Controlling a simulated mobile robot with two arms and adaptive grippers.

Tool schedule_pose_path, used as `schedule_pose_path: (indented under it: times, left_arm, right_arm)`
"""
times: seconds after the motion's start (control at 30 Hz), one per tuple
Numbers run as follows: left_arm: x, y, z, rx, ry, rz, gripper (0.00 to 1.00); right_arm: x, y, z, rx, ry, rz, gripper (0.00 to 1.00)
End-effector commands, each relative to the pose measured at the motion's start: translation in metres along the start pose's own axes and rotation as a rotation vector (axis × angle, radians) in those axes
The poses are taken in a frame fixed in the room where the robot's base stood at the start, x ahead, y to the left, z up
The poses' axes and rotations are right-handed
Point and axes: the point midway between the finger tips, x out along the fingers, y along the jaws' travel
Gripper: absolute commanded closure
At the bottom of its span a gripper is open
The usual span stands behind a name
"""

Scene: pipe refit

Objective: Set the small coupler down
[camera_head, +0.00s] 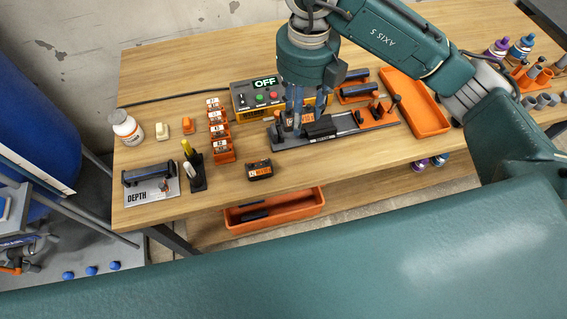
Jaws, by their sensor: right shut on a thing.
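My right gripper (296,118) points down over the dark fixture plate (344,129) in the middle of the bench. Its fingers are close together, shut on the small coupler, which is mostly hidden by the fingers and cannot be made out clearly. An orange-and-black block shows right behind and beside the fingertips. Whether the coupler touches the plate cannot be told. My left gripper is not in view.
A control box (258,95) reading OFF stands just behind the gripper. An empty orange tray (416,112) lies to the right. A labelled black-orange block (259,170) and a column of orange blocks (223,150) are left. Grey pipe pieces (541,101) stand far right.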

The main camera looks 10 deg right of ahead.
Motion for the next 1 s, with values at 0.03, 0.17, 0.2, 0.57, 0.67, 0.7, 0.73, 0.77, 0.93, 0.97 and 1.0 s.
schedule_pose_path:
  times: [0.03, 0.17, 0.2, 0.57, 0.67, 0.7, 0.73, 0.77, 0.93, 0.97, 1.0]
  left_arm:
    - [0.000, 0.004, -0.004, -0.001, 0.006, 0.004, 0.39]
    - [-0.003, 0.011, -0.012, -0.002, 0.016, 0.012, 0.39]
    - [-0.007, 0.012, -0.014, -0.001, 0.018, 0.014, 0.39]
    - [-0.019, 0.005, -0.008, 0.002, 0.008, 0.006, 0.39]
    - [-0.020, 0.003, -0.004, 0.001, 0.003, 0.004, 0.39]
    - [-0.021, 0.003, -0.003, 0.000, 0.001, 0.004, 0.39]
    - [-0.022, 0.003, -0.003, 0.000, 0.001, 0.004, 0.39]
    - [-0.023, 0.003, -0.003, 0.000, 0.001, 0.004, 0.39]
    - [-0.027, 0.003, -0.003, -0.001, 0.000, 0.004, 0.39]
    - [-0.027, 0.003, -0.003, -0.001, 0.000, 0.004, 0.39]
    - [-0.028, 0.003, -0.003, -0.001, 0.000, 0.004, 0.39]
  right_arm:
    - [0.014, 0.001, -0.003, -0.001, 0.009, 0.002, 0.84]
    - [0.048, 0.000, -0.004, 0.000, 0.011, 0.000, 0.84]
    - [0.057, -0.001, -0.003, 0.000, 0.010, -0.001, 0.84]
    - [0.134, -0.001, -0.002, -0.002, 0.004, 0.000, 0.84]
    - [0.141, -0.001, -0.001, -0.001, 0.003, 0.001, 0.84]
    - [0.144, -0.001, -0.001, -0.001, 0.003, 0.001, 0.84]
    - [0.148, -0.001, -0.002, -0.001, 0.004, 0.000, 0.84]
    - [0.152, -0.001, -0.002, -0.001, 0.005, -0.001, 0.84]
    - [0.177, -0.001, -0.002, 0.000, 0.005, -0.001, 0.84]
    - [0.180, -0.001, -0.002, -0.001, 0.004, 0.000, 0.84]
    - [0.182, -0.001, -0.001, -0.001, 0.003, 0.000, 0.84]
